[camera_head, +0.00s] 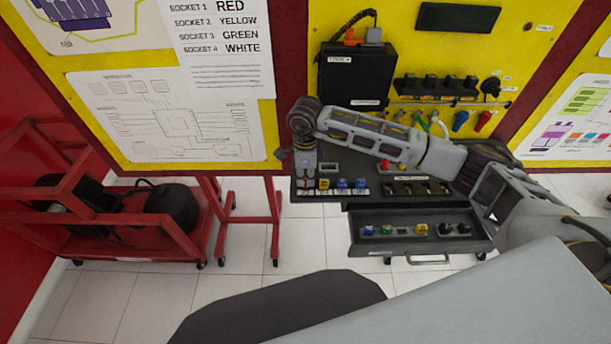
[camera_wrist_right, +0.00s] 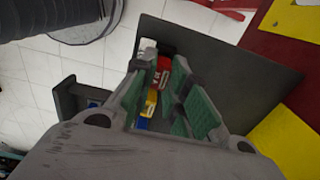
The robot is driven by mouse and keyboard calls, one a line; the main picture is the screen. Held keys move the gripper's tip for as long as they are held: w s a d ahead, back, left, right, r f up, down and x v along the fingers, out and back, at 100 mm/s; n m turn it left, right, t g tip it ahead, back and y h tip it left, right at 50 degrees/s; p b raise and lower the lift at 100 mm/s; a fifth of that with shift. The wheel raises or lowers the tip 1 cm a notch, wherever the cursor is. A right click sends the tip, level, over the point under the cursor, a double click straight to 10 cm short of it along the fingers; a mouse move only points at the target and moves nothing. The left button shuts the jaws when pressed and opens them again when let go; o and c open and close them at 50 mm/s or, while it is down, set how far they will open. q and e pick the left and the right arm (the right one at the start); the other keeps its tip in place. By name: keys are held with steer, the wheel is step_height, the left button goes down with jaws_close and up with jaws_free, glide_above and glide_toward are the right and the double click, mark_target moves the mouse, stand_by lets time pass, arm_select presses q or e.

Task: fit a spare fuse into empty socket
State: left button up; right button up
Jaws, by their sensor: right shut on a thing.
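My right gripper (camera_head: 304,164) points down over the left end of the fuse row on the dark bench panel (camera_head: 345,165). In the right wrist view its green-padded fingers (camera_wrist_right: 165,70) are shut on a red fuse (camera_wrist_right: 162,77). The open drawer (camera_head: 405,246) below holds blue (camera_head: 368,230), green (camera_head: 386,229), yellow (camera_head: 421,228) and black spares (camera_head: 454,228). My left gripper is out of view.
A black box (camera_head: 352,78) and a row of switches (camera_head: 436,87) are on the yellow wall board behind. Coloured plugs hang below the switches. A red frame cart (camera_head: 130,230) stands at the left.

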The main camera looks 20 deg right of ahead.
mark_target(306, 178)
steer(key=shift+f+b, duration=0.5)
steer(key=shift+f, duration=0.1)
stand_by(0.7)
steer(key=o, duration=0.5)
steer(key=shift+c, duration=0.2)
steer(key=shift+r, duration=0.2)
steer(key=shift+r+p, duration=1.15)
steer(key=shift+r, duration=1.45)
steer(key=shift+r, duration=0.1)
steer(key=shift+r, duration=0.35)
